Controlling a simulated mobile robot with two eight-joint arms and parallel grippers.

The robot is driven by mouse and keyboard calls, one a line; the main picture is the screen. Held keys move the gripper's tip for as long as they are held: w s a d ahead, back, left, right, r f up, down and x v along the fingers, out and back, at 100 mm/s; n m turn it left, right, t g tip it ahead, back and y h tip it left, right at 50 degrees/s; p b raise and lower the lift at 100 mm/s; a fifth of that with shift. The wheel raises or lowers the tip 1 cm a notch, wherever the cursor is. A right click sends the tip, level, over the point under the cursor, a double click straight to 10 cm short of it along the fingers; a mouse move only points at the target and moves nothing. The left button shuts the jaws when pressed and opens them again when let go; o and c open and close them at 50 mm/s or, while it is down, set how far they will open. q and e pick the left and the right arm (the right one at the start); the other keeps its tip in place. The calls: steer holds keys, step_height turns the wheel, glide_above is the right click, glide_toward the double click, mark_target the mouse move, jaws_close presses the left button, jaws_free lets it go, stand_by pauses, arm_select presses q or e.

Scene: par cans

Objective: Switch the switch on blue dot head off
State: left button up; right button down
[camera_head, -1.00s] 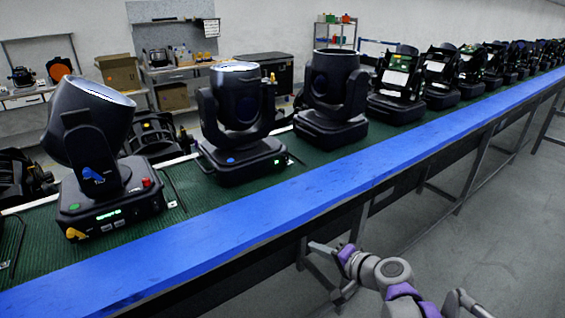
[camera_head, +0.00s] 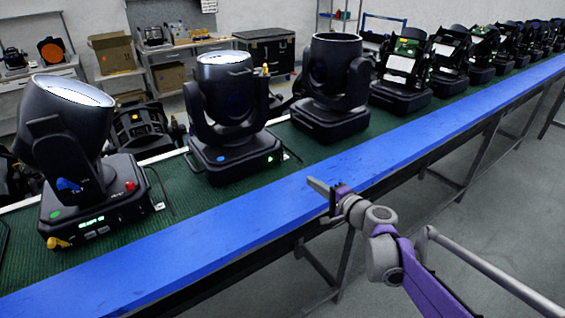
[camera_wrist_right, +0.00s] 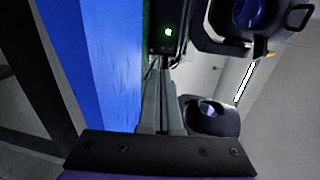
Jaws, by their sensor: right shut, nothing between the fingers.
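The blue dot head is a black moving-head lamp (camera_head: 228,105) on the green belt, with a blue dot (camera_head: 221,159) on the front of its base. A small green-lit switch (camera_head: 270,159) shows at the right end of that base. In the right wrist view a green light (camera_wrist_right: 168,32) glows on a dark base, just beyond the fingers. My right gripper (camera_head: 318,187) is over the blue edge, in front and to the right of the head, apart from it. Its fingers (camera_wrist_right: 160,100) are shut and empty. My left gripper is not in view.
A lamp with a green dot (camera_head: 75,150) stands to the left, with a red button and yellow lever. Another black lamp (camera_head: 331,90) stands to the right, followed by several opened ones. The blue table edge (camera_head: 200,232) is clear. Shelves and boxes stand behind.

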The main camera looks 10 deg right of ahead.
mark_target(280, 161)
steer(key=shift+s, duration=0.15)
steer(key=x, duration=1.4)
steer(key=shift+a, duration=0.1)
steer(key=shift+w, duration=0.3)
steer(key=shift+s, duration=0.1)
